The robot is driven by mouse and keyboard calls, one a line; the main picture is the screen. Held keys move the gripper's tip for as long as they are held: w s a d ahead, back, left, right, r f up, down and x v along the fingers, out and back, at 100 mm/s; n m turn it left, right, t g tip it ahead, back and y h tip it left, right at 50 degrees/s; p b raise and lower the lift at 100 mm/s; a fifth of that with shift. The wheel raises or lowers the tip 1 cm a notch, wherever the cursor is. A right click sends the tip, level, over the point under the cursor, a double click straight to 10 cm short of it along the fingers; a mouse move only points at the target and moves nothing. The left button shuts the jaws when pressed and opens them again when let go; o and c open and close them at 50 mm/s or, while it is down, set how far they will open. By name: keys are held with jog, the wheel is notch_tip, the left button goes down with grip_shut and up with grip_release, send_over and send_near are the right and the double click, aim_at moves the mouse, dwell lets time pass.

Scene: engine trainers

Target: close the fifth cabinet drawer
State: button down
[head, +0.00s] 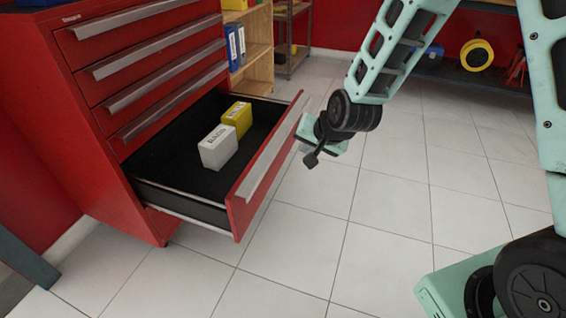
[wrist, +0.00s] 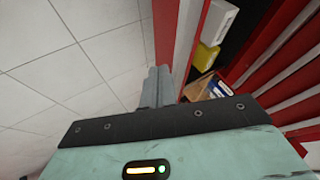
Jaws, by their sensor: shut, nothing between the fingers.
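The fifth cabinet drawer (head: 265,170) is pulled far out of the red cabinet (head: 105,110), below several shut drawers. It has a red front with a long grey handle and a black interior. A white box (head: 217,148) and a yellow box (head: 238,118) stand inside it. My gripper (head: 311,159) is shut and empty, outside the drawer front near its far right end. In the wrist view, the closed fingers (wrist: 156,88) are beside the red drawer front (wrist: 187,40). I cannot tell whether they touch it.
A wooden shelf (head: 259,50) with blue binders stands behind the cabinet. White tiled floor (head: 390,210) lies clear in front of the drawer and to its right. A workbench with a yellow reel (head: 477,55) is at the back right.

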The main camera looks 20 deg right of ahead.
jog(key=w+a+f+b, duration=0.3)
jog(key=w+a+f, duration=0.1)
jog(key=w+f, duration=0.4)
jog(key=shift+a, duration=0.35)
jog(key=shift+w+a+r, duration=0.1)
